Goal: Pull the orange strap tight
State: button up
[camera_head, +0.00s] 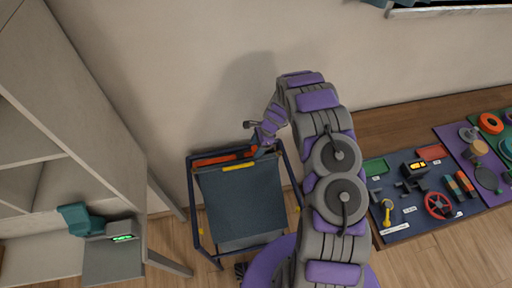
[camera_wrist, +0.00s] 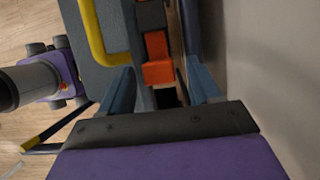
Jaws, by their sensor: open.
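The orange strap (camera_head: 222,157) runs along the back top edge of a dark blue cart (camera_head: 243,205) in the head view. In the wrist view a short orange piece of the strap (camera_wrist: 158,72) shows beside dark grey parts. My gripper (camera_head: 262,150) is at the back right corner of the cart, by the strap's right end. In the wrist view my gripper (camera_wrist: 160,68) has its two blue fingers apart, one on each side of the orange piece. I cannot tell whether either finger touches it. The strap's right end is hidden by the gripper in the head view.
A yellow bar (camera_head: 240,167) lies just in front of the strap. The wall (camera_head: 180,80) is close behind the cart. A grey shelf unit (camera_head: 85,90) stands at the left. A table with coloured tool boards (camera_head: 420,205) is at the right.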

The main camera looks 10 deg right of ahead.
jog(key=shift+f, duration=0.15)
grip_shut()
dwell(0.6)
